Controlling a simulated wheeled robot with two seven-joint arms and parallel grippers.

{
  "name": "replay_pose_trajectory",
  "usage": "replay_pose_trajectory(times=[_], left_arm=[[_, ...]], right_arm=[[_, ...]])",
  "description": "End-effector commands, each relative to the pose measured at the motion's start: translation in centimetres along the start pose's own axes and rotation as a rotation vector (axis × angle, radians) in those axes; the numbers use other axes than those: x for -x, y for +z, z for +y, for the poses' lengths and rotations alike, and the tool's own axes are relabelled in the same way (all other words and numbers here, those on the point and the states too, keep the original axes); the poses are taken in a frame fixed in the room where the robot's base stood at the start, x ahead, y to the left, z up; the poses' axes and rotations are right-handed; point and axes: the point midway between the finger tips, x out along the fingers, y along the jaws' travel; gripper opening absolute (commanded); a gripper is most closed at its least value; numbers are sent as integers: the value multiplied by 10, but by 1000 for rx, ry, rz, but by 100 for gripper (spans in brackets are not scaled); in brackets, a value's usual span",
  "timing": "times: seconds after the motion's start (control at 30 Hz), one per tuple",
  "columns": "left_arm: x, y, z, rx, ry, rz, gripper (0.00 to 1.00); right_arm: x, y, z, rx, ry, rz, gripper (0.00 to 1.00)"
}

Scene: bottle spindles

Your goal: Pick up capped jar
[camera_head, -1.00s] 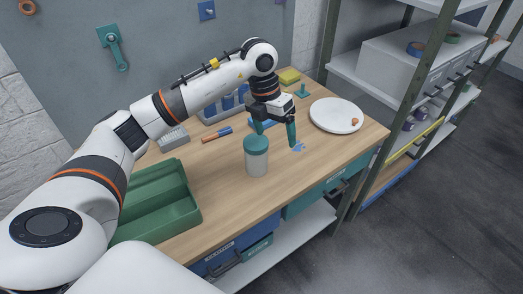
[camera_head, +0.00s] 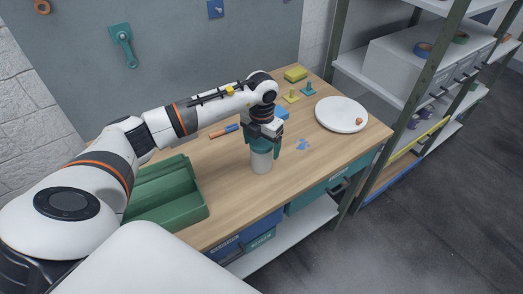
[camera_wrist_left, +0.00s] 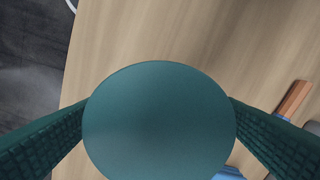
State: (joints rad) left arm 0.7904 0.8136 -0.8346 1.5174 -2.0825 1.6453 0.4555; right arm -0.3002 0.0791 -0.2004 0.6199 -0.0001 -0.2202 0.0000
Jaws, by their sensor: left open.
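The capped jar (camera_head: 261,161) stands upright on the wooden workbench, with a pale body and a dark teal lid. My left gripper (camera_head: 263,151) is directly above it, pointing down, with its green fingers on either side of the lid. In the left wrist view the round teal lid (camera_wrist_left: 159,122) fills the middle, between the two open ribbed fingers. Whether the fingers touch the lid cannot be told. My right gripper is not in view.
A green tray (camera_head: 205,196) sits at the bench's left front. A white plate (camera_head: 342,112) with a small orange-brown item lies to the right. A screwdriver-like tool (camera_head: 222,131) lies behind the jar. A yellow block (camera_head: 295,73) is at the back.

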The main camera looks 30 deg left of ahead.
Motion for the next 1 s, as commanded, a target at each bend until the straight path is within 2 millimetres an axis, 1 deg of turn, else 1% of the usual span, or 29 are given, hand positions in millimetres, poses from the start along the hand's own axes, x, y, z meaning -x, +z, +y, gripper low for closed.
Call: replay_pose_trajectory(times=[0.03, 0.13, 0.37, 0.4, 0.47, 0.5, 0.67, 0.7, 0.93, 1.0], left_arm=[[-5, 0, 1, 0, 2, -2, 86], [-14, 0, 1, -1, 1, 0, 86], [-16, 0, 0, -1, 1, 2, 86], [-16, 0, 0, -1, 1, 2, 83], [-16, 0, 0, -1, 1, 2, 73], [-16, 0, 0, -1, 1, 2, 67], [-16, 0, 0, -1, 1, 2, 40], [-16, 0, 0, -1, 1, 2, 39], [-14, -1, 0, -1, 1, 3, 39], [-10, -1, 0, -1, 1, 5, 39]], right_arm=[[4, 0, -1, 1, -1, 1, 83], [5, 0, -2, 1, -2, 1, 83], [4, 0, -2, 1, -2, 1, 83], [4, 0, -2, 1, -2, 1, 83], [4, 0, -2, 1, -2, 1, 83], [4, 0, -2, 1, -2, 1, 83], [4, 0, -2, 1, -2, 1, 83], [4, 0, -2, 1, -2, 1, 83], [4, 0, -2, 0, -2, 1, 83], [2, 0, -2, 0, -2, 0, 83]])
